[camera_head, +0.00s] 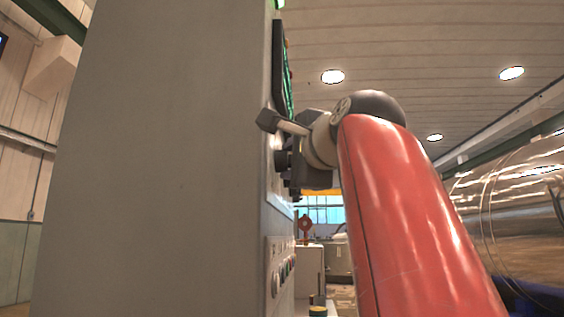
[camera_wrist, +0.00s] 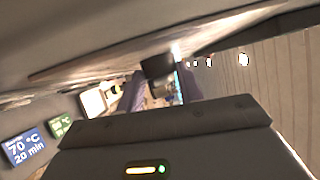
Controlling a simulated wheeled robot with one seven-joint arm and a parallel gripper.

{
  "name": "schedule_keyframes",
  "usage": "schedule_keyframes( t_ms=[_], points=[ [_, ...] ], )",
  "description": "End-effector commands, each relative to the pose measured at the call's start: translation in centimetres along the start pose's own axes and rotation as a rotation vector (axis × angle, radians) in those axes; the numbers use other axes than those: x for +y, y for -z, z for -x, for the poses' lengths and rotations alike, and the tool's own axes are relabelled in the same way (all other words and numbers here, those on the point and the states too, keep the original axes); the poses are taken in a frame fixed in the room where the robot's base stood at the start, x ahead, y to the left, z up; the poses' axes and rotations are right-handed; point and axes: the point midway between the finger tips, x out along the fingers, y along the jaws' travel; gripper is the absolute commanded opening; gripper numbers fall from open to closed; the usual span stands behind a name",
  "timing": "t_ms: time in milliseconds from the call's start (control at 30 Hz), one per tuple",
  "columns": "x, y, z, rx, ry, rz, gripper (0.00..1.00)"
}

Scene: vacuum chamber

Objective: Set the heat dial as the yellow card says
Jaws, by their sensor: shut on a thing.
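My gripper (camera_head: 291,160) is at the control panel on the right face of a tall grey cabinet, seen nearly edge-on. It is shut on a dark knob (camera_head: 281,160), which I take for the heat dial; its pointer and scale cannot be read. In the wrist view the fingers of my gripper (camera_wrist: 158,92) reach towards a dark block (camera_wrist: 158,67). A blue display (camera_wrist: 24,149) there reads 70 °C, 20 min. A pale, yellowish-edged panel (camera_wrist: 94,102) is beside the fingers; I cannot tell whether it is the yellow card.
The grey cabinet (camera_head: 160,160) fills the left of the head view. Several round buttons (camera_head: 283,273) sit low on its panel and a dark screen (camera_head: 280,70) sits high. A large shiny metal vessel (camera_head: 515,210) stands at the right. A green display (camera_wrist: 60,126) is beside the blue one.

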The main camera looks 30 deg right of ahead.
Motion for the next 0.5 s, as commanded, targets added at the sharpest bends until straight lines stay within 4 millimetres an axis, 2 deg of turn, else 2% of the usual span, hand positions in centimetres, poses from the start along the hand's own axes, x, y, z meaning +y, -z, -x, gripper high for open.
schedule_keyframes(
  t_ms=[333,367,500],
  points=[
    [0.12,-0.14,-0.06,-0.005,-0.005,-0.004,0.13],
    [0.12,-0.14,-0.06,-0.006,-0.005,-0.004,0.4],
    [0.09,-0.11,-0.05,-0.004,-0.003,-0.003,0.58]
  ],
)
